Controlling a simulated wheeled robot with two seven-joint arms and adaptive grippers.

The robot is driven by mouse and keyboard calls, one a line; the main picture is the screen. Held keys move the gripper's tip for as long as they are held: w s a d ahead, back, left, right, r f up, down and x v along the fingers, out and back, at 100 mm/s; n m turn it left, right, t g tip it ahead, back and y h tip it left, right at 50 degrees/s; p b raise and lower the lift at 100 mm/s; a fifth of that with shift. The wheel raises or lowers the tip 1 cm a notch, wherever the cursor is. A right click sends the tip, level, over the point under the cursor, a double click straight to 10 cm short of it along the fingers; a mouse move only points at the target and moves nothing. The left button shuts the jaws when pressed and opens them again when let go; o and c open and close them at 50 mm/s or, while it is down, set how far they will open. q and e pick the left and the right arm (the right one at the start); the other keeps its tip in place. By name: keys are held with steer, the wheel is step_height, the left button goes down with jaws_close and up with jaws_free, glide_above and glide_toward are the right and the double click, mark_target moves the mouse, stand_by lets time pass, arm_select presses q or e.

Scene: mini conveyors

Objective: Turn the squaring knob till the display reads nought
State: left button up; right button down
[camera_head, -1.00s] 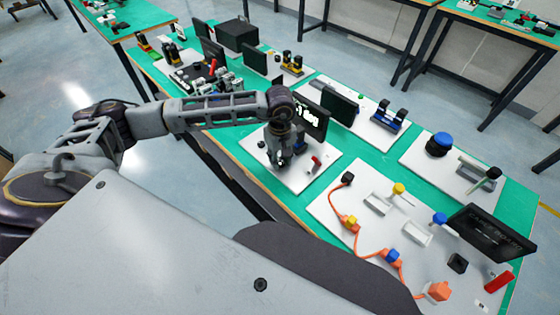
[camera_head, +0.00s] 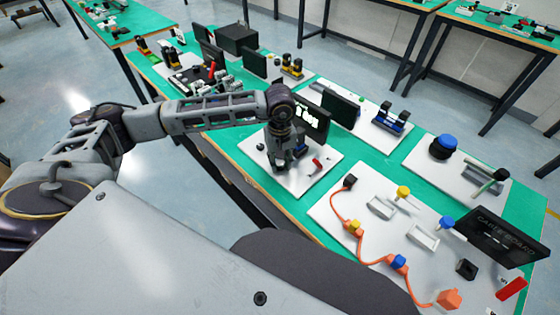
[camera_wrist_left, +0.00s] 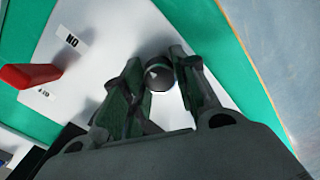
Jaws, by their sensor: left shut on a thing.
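My left gripper (camera_head: 284,166) points down over a small white board (camera_head: 318,182) on the green table. In the left wrist view its two fingers (camera_wrist_left: 160,78) are closed on the sides of a small dark round knob (camera_wrist_left: 159,74). The knob is hidden behind the gripper in the head view. The black display (camera_head: 312,121) stands behind the gripper with white characters, too small and partly covered to read. My right gripper is not in view.
A red lever (camera_head: 318,164) stands beside the gripper on the same board; it also shows in the left wrist view (camera_wrist_left: 30,75), near printed labels. A larger white board (camera_head: 345,222) with orange cable and coloured plugs lies to the right. Another black screen (camera_head: 341,106) stands behind.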

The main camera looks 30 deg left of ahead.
arm_select(q)
steer(key=o, duration=1)
steer(key=shift+r, duration=0.1)
steer(key=shift+r, duration=5.95)
step_height(320, 180, up, 8)
steer(key=p, duration=0.8)
glide_above(280, 162)
steer(key=shift+r+p, duration=0.65)
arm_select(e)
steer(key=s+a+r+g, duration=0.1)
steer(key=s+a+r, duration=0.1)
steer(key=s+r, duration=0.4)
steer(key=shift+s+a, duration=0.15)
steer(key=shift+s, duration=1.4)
